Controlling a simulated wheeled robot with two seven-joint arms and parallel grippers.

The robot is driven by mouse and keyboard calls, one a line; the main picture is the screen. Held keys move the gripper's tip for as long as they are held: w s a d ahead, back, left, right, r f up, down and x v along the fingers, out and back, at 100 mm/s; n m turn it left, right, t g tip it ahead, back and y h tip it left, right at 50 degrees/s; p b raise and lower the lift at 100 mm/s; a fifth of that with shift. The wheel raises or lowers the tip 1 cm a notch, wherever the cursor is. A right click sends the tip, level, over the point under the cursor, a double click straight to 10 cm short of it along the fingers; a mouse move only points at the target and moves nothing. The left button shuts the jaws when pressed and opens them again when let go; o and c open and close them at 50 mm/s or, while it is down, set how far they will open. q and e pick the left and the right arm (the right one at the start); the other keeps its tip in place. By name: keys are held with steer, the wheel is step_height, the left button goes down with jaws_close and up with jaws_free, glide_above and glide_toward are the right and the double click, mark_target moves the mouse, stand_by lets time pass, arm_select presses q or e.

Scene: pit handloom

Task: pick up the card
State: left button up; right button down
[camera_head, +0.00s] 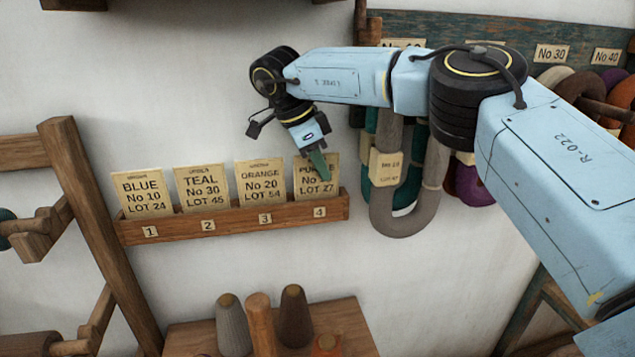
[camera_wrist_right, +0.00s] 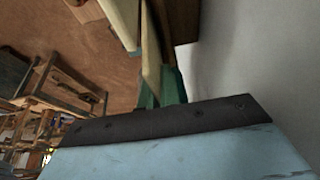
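The purple card (camera_head: 326,178) stands upright in slot 4, at the right end of the wooden rack (camera_head: 180,229). Its print is partly hidden by my right gripper (camera_head: 318,163), which reaches down to it from above. In the right wrist view, the green fingers (camera_wrist_right: 160,92) sit close together with a thin pale card edge (camera_wrist_right: 151,50) between them, and they look shut on it. Blue (camera_head: 143,194), teal (camera_head: 202,188) and orange (camera_head: 260,184) cards stand in slots 1, 2 and 3. My left gripper is in neither view.
Grey yarn (camera_head: 398,225) with a tag hangs just right of the rack, among other coloured skeins on a pegboard (camera_head: 460,28). A wooden post (camera_head: 100,230) stands at the left. Cones stand on a wooden stand (camera_head: 350,330) below. Bare wall lies above the cards.

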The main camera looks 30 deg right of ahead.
steer(key=shift+r, duration=0.1)
step_height(320, 180, up, 6)
steer(key=shift+r+b, duration=0.25)
steer(key=shift+b, duration=0.4)
steer(key=s+a+b, duration=0.2)
steer(key=s+b, duration=0.1)
steer(key=s, duration=0.5)
steer(key=s+a+b, duration=0.2)
steer(key=s, duration=0.7)
steer(key=shift+s+a+r+b, duration=0.15)
steer(key=shift+s+a+b, duration=0.1)
steer(key=shift+b, duration=0.15)
